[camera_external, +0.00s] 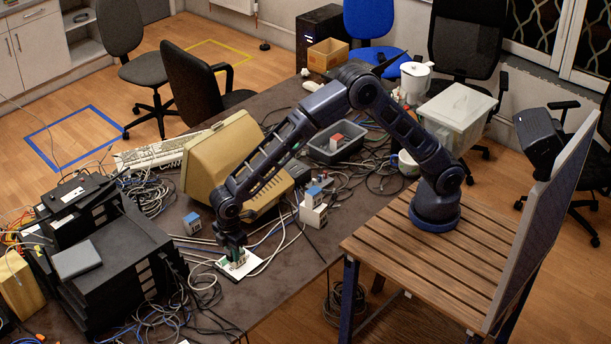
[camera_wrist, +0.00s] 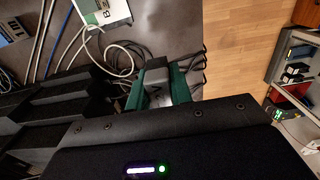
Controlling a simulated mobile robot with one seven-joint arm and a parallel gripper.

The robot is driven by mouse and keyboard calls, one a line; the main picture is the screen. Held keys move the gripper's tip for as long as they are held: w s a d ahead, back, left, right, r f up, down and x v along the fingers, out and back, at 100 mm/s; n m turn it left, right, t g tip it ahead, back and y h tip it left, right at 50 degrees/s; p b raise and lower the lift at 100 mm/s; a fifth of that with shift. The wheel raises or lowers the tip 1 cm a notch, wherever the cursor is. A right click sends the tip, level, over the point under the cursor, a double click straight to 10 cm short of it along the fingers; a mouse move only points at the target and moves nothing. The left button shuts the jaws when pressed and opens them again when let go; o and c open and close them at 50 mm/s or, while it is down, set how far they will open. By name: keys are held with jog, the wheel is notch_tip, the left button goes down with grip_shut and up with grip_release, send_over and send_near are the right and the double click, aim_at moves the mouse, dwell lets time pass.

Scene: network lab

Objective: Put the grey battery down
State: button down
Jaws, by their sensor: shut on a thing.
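My gripper (camera_wrist: 157,72) has green fingers, closed on the grey battery (camera_wrist: 156,88), which shows between them with a dark mark on its face. In the external view my gripper (camera_external: 235,254) points down low over the dark table, and the battery is too small to make out there. A white card (camera_external: 240,265) with a green patch lies on the table by the gripper. In the wrist view the card (camera_wrist: 122,10) shows a letter B and sits beyond the fingertips, up and left. I cannot tell whether the battery touches anything below.
Loose cables (camera_wrist: 118,48) run close beside the fingers. A stack of black devices (camera_external: 120,255) stands left of my gripper. A beige monitor (camera_external: 222,160) and white-and-blue small boxes (camera_external: 313,208) stand behind it. The wooden bench (camera_external: 400,265) is at right.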

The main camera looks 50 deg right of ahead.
send_over(220, 315)
notch_tip(220, 315, down, 20)
jog(key=shift+f, duration=0.15)
dwell(0.6)
jog(key=shift+f, duration=0.15)
jog(key=c, duration=1.3)
grip_release()
jog(key=shift+o, duration=0.2)
notch_tip(220, 315, up, 12)
jog(key=shift+r, duration=0.2)
